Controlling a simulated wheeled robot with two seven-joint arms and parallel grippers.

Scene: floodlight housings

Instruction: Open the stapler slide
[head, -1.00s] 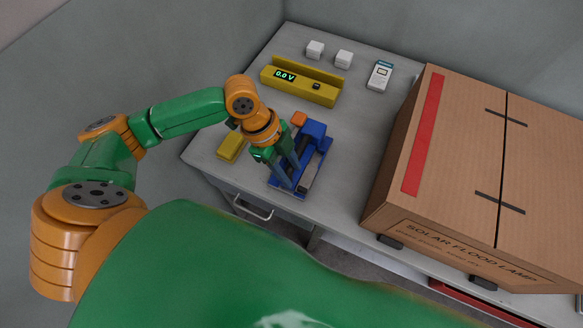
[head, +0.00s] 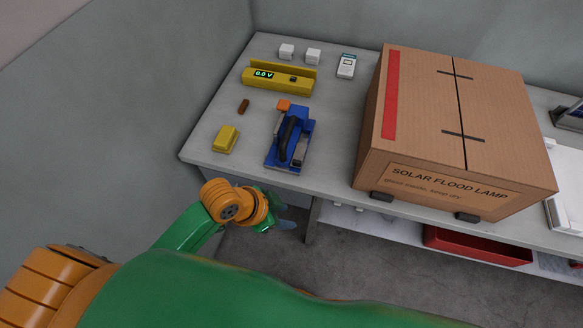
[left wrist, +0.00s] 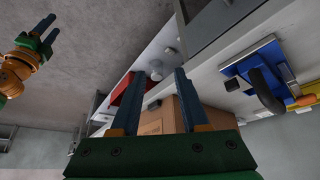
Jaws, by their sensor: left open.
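The blue stapler (head: 272,155) stands on the grey bench, with a black curved handle on top and an orange block at its far end. I cannot tell how far its slide is out. The stapler also shows at the right of the left wrist view (left wrist: 252,62). My left gripper (head: 287,217) is open and empty, in front of the bench edge and apart from the stapler. Its two blue fingers show spread in the left wrist view (left wrist: 157,100). My right gripper (left wrist: 48,30) shows at the upper left of that view with its fingers apart and empty.
A yellow block (head: 225,139) and a small brown piece (head: 243,106) lie left of the stapler. A yellow tester (head: 278,79) stands behind. A large cardboard box (head: 450,125) fills the right side of the bench. A red bin (head: 477,245) sits on the lower shelf.

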